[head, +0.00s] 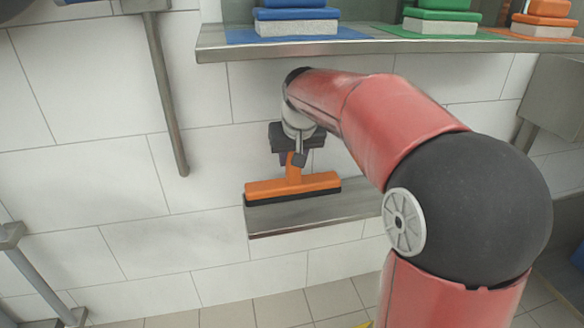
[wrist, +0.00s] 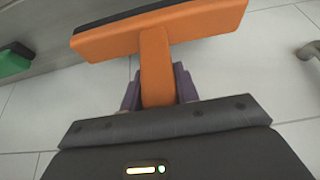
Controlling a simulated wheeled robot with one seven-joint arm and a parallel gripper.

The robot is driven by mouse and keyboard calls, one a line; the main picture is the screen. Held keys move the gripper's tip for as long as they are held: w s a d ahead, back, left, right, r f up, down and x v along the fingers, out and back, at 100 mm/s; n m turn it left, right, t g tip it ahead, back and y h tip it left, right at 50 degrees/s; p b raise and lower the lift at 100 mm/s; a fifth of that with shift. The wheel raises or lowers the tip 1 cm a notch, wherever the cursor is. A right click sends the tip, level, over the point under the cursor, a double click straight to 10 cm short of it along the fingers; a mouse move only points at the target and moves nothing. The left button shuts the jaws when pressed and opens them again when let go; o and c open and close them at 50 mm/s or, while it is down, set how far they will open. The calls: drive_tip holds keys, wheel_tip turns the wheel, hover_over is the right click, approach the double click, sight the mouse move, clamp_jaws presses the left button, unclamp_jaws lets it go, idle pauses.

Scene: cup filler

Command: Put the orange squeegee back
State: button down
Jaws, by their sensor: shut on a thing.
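The orange squeegee (head: 292,186) shows in the head view with its wide head low and its black rubber edge down. The head is at the left part of a narrow metal shelf (head: 315,216); I cannot tell whether it touches the shelf. My gripper (head: 292,158) is above it, shut on its short orange handle. In the wrist view the squeegee (wrist: 160,35) runs across the top, and the purple fingers of my gripper (wrist: 158,88) stand on both sides of the handle. My arm hides the right part of the narrow shelf.
A green object (wrist: 14,62) shows at the left in the wrist view.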

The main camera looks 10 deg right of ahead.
sight(293, 171)
drive_tip(key=shift+f+b, duration=0.3)
drive_tip(key=shift+f, duration=1.4)
drive_tip(key=shift+f, duration=0.1)
drive_tip(key=shift+f, duration=0.15)
drive_tip(key=c, duration=1)
unclamp_jaws()
drive_tip(key=shift+s, duration=0.1)
drive_tip(key=shift+c, duration=0.2)
